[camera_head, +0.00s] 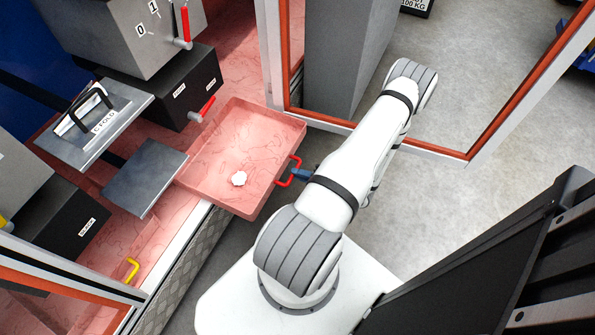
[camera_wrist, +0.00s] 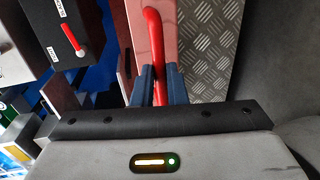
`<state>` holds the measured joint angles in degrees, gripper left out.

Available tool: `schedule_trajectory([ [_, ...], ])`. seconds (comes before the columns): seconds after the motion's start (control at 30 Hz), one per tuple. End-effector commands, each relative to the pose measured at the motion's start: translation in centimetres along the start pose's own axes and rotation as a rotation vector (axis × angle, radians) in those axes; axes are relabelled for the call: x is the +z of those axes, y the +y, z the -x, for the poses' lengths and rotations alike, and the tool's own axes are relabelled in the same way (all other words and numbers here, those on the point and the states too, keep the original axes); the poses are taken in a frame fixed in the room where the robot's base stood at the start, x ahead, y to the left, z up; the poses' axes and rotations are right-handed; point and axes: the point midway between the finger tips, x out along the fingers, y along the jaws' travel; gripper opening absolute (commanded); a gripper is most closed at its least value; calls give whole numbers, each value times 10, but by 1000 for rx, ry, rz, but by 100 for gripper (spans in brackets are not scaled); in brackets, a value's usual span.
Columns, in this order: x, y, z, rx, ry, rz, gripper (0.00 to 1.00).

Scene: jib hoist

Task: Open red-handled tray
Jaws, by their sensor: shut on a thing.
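The pink tray (camera_head: 265,143) stands pulled out from the pink-floored cabinet and reaches out past its front edge. A small white lump (camera_head: 239,178) lies in it. Its red handle (camera_head: 294,165) is on the side facing my arm. My gripper (camera_head: 300,175) has blue fingers and is at this handle. In the wrist view the red handle (camera_wrist: 153,28) runs down between the two blue fingers, which are shut on it. The fingers hide part of the handle.
A yellow handle (camera_head: 132,268) sits lower left on another pink front. Dark boxes with red levers (camera_head: 206,107) stand behind the tray. A red-and-white framed door (camera_head: 400,141) stands open at right. Grey floor lies beyond.

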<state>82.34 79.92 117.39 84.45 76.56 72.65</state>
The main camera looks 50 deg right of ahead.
Motion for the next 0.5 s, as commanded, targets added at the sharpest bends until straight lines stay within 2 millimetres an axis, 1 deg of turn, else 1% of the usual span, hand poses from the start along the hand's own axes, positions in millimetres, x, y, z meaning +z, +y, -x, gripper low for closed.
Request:
schedule_trajectory([
  [0.23, 0, 1, -4, -1, 7, 6, 0],
  [0.27, 0, 1, -5, -1, 8, 6, 13],
  [0.5, -2, 1, -6, -1, 13, 7, 33],
])
